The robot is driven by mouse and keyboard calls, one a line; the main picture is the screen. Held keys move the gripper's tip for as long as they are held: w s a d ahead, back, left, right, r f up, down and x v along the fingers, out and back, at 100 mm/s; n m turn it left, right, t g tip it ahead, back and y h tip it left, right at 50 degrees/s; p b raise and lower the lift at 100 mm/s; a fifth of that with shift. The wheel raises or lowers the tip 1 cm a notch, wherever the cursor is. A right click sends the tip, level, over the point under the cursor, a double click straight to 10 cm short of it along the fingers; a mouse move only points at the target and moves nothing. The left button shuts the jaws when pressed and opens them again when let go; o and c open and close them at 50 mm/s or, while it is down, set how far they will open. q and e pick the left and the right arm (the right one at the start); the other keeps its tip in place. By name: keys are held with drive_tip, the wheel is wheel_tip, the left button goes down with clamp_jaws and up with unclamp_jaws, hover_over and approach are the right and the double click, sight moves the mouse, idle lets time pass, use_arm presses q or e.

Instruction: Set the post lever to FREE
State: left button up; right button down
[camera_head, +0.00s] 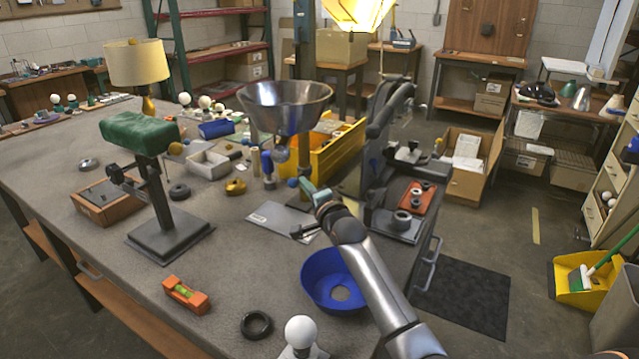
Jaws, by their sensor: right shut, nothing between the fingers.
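A post (306,155) stands on the workbench and carries a wide metal bowl (286,105). A small blue knob (292,183) shows low beside it, close to a teal cylindrical part (318,196); I cannot tell how these two join the post. A second post (158,192) on a dark square base carries a green cushion (138,132), with a dark handle at its side. No FREE marking is readable. My left gripper is not in view.
A blue bowl (338,282), a black ring (257,325), an orange level (186,294) and a white bulb (300,333) occupy the front. A yellow bin (335,150) stands behind the bowl's post.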

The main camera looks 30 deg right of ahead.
drive_tip(key=w+a, duration=0.1)
drive_tip(key=w+a+p, duration=0.1)
drive_tip(key=shift+a+r+p, duration=0.1)
drive_tip(key=shift+a+p, duration=0.2)
drive_tip(key=shift+a, duration=0.05)
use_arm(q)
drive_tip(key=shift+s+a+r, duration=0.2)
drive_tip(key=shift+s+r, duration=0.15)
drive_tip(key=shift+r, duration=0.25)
use_arm(e)
drive_tip(key=w+a, duration=0.1)
drive_tip(key=w, duration=0.1)
drive_tip(key=w+a, duration=0.1)
drive_tip(key=w, duration=0.1)
drive_tip(key=shift+a+r, duration=0.15)
drive_tip(key=shift+a, duration=0.05)
drive_tip(key=shift+r, duration=0.15)
use_arm(q)
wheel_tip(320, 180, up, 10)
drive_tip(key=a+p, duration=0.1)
drive_tip(key=p, duration=1)
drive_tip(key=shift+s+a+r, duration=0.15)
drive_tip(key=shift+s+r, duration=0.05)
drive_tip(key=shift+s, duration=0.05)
use_arm(e)
approach(290, 182)
drive_tip(key=a, duration=0.3)
